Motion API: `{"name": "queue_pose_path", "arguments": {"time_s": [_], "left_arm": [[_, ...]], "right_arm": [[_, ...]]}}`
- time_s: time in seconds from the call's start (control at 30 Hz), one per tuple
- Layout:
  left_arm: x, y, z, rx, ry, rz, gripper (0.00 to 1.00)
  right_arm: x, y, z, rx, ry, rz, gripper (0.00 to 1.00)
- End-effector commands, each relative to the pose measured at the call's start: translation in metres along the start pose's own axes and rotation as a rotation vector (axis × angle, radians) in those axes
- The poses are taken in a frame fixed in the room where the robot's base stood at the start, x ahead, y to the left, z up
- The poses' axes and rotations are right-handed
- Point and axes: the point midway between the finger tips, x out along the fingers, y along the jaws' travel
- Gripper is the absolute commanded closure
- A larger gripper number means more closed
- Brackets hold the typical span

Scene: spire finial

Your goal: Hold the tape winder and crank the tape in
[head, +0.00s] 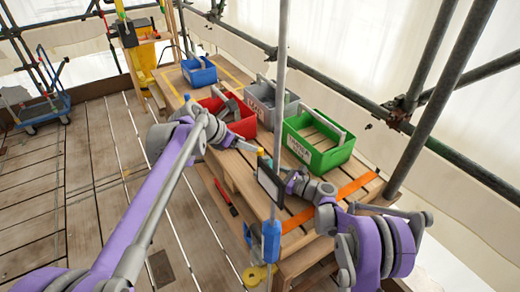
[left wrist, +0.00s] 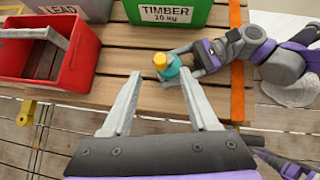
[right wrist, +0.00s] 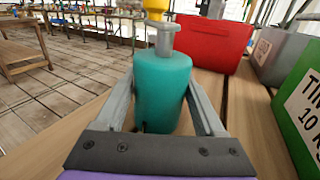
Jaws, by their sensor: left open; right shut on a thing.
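The tape winder is a teal rounded body (right wrist: 163,92) with a grey crank piece (right wrist: 165,38) and a yellow knob (right wrist: 156,8) on top. My right gripper (right wrist: 162,100) has its fingers on both sides of the body and holds it upright above the bench. In the left wrist view the winder (left wrist: 172,72) shows beyond my left fingertips, with its yellow knob (left wrist: 160,61) between them in the picture. My left gripper (left wrist: 160,77) is open and empty. In the head view a dark panel and a pole hide most of the winder.
The wooden bench (left wrist: 120,60) carries a red crate (head: 242,122), a grey crate (head: 265,112), a green timber crate (head: 335,158) and a blue crate (head: 200,76). A thin upright pole (head: 281,60) stands in front. Bench slats around the winder look clear.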

Motion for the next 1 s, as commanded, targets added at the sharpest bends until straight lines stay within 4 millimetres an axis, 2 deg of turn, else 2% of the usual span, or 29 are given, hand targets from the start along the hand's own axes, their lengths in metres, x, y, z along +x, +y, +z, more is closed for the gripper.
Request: {"name": "queue_pose_path", "arguments": {"time_s": [0.03, 0.2, 0.4, 0.6, 0.87, 1.0], "left_arm": [[0.012, 0.0, 0.001, 0.002, 0.0, -0.002, 0.4], [0.047, -0.001, 0.001, 0.002, 0.0, -0.003, 0.4], [0.076, 0.0, 0.001, 0.002, 0.0, -0.002, 0.4], [0.088, 0.0, 0.0, 0.0, 0.0, -0.002, 0.4], [0.088, 0.0, 0.0, 0.0, 0.0, -0.002, 0.4], [0.088, 0.0, 0.0, 0.0, 0.0, -0.002, 0.65]], "right_arm": [[0.0, 0.0, 0.0, 0.0, 0.0, 0.0, 0.93], [0.0, 0.0, 0.0, 0.0, 0.0, 0.0, 0.93], [0.0, 0.0, 0.0, 0.0, 0.0, 0.0, 0.93], [0.0, 0.0, 0.0, 0.0, 0.0, 0.0, 0.93], [0.0, 0.0, 0.0, 0.0, 0.0, 0.0, 0.93], [0.0, 0.0, 0.0, 0.0, 0.0, 0.0, 0.93]]}}
